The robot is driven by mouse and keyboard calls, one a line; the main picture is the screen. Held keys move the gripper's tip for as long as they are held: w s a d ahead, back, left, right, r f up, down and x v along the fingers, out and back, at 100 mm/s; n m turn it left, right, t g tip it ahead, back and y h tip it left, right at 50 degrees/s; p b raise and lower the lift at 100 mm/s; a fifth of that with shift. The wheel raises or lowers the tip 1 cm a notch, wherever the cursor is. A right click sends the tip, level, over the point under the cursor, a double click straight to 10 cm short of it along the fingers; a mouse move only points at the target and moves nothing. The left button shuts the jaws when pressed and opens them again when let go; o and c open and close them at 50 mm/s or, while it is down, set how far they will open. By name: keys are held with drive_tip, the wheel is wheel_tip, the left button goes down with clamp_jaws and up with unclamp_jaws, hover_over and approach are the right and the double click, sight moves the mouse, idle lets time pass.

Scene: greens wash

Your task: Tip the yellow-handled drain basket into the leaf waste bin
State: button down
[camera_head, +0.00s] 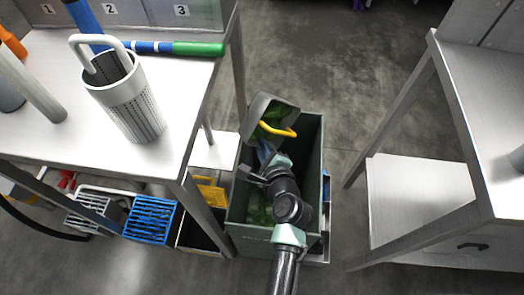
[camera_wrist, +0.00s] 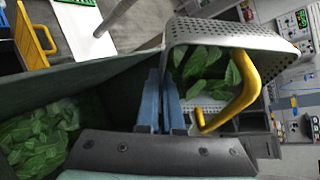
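The drain basket is a grey perforated basket (camera_head: 259,108) with a yellow handle (camera_head: 281,130). It is tilted on its side above the far part of the green waste bin (camera_head: 312,195). Green leaves show inside the basket (camera_wrist: 215,32) in the wrist view, and its yellow handle (camera_wrist: 246,88) hangs at the right. My gripper (camera_wrist: 163,85) has its two blue fingers nearly together at the basket's left rim, so it appears shut on the basket wall; the exact contact is partly hidden. Leaves (camera_wrist: 42,135) lie inside the bin, whose wall (camera_wrist: 100,75) crosses the wrist view.
A white table (camera_head: 60,130) at the left holds a perforated cylinder (camera_head: 130,100) with a handle and a blue-green rod (camera_head: 170,47). Blue (camera_head: 150,220) and yellow (camera_head: 210,192) baskets sit below.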

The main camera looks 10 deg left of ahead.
drive_tip(key=shift+f+b, duration=0.3)
drive_tip(key=shift+b, duration=0.2)
drive_tip(key=t+y+b, duration=0.1)
drive_tip(key=b, duration=0.4)
drive_tip(key=w+a+m+t+y+b, duration=0.1)
drive_tip(key=t+b, duration=0.1)
drive_tip(key=b, duration=0.3)
drive_tip(key=shift+r, duration=0.1)
drive_tip(key=shift+b, duration=0.5)
drive_tip(key=shift+w+a+r+t+b, duration=0.15)
drive_tip(key=shift+t+b, duration=0.35)
drive_tip(key=shift+b, duration=0.6)
drive_tip(key=shift+r+y, duration=0.2)
drive_tip(key=shift+y, duration=0.1)
